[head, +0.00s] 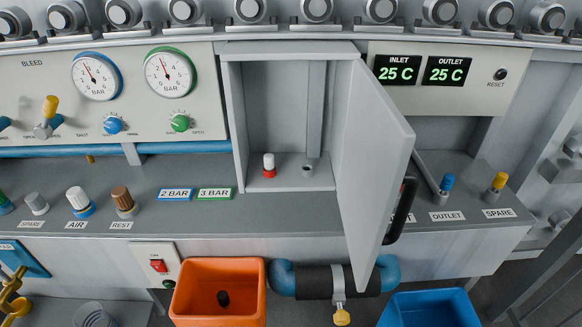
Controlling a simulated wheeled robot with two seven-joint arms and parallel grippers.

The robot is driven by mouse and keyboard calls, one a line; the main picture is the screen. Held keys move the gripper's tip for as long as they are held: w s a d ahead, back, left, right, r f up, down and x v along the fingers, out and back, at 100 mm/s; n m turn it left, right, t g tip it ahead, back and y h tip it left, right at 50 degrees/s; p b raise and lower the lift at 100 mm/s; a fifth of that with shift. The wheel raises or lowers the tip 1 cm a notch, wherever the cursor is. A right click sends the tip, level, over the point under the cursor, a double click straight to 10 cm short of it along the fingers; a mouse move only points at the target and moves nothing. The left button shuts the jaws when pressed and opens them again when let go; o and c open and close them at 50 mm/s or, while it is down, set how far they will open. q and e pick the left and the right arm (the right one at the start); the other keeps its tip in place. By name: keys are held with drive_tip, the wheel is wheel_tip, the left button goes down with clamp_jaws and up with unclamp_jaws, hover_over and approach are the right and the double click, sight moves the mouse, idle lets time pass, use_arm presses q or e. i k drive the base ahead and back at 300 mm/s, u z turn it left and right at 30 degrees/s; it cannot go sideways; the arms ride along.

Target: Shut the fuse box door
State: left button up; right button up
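The fuse box (285,115) is a grey open-fronted box in the middle of the head view. Its grey door (372,150) is hinged on the right side and stands wide open, swung out toward me. A black handle (403,210) shows at the right, on the door's outer face, partly hidden by the door's edge. Inside the box a white fuse with a red base (269,165) stands upright at the left. A small round socket (308,169) with a dark opening is to its right. Neither of my grippers is in view.
The grey shelf (290,212) runs below the box, with knobs and labels. An orange bin (218,292) holding a small black object and a blue bin (430,308) stand below. A dark-wrapped pipe (312,281) lies below the door. Gauges and a temperature display (421,70) flank the box.

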sight(380, 143)
drive_tip(key=u, duration=2.3)
drive_tip(key=k, duration=1.45)
drive_tip(key=z, duration=1.55)
drive_tip(key=i, duration=1)
drive_tip(key=z, duration=0.05)
